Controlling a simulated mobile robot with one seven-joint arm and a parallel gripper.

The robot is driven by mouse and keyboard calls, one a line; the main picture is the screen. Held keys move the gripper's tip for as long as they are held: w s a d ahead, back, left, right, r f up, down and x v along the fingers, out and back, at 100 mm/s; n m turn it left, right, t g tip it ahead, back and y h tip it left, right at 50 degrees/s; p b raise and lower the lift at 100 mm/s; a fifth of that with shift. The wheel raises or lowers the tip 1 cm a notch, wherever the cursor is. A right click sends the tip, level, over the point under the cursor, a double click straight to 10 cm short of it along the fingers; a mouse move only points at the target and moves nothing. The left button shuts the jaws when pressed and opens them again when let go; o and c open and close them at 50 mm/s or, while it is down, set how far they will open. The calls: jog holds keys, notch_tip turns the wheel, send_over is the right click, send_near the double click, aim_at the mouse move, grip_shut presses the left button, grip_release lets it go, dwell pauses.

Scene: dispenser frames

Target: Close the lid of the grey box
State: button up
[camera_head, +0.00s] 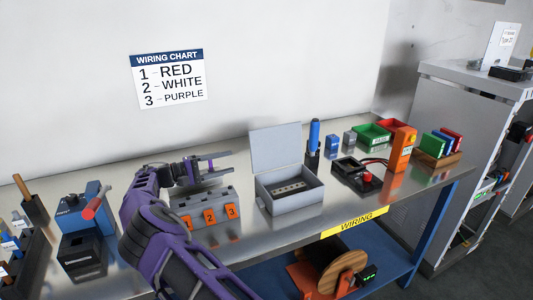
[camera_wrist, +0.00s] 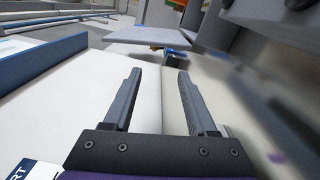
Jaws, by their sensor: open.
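The grey box (camera_head: 290,197) stands on the metal workbench in the head view, with its lid (camera_head: 276,147) raised upright at the back edge. A light strip with a row of dark holes lies inside the box. My gripper (camera_head: 226,162) is open and empty, left of the raised lid and apart from it, its fingers pointing right. In the wrist view the two fingers (camera_wrist: 158,76) are spread with nothing between them. A flat grey panel (camera_wrist: 150,35) shows beyond them there; I cannot tell for sure that it is the lid.
A grey block with orange numbered tags (camera_head: 209,216) sits below my gripper. A blue-handled tool (camera_head: 314,136) stands close right of the box. A black device with a red knob (camera_head: 365,178) lies further right. Bare bench shows in front of the box.

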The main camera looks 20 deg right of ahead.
aim_at(268, 154)
jog(key=d, duration=1.5)
jog(key=shift+w+p, duration=0.25)
jog(key=shift+p, duration=0.15)
jog(key=shift+c, duration=0.3)
jog(key=shift+f, duration=0.1)
grip_shut()
jog(key=shift+s, duration=0.1)
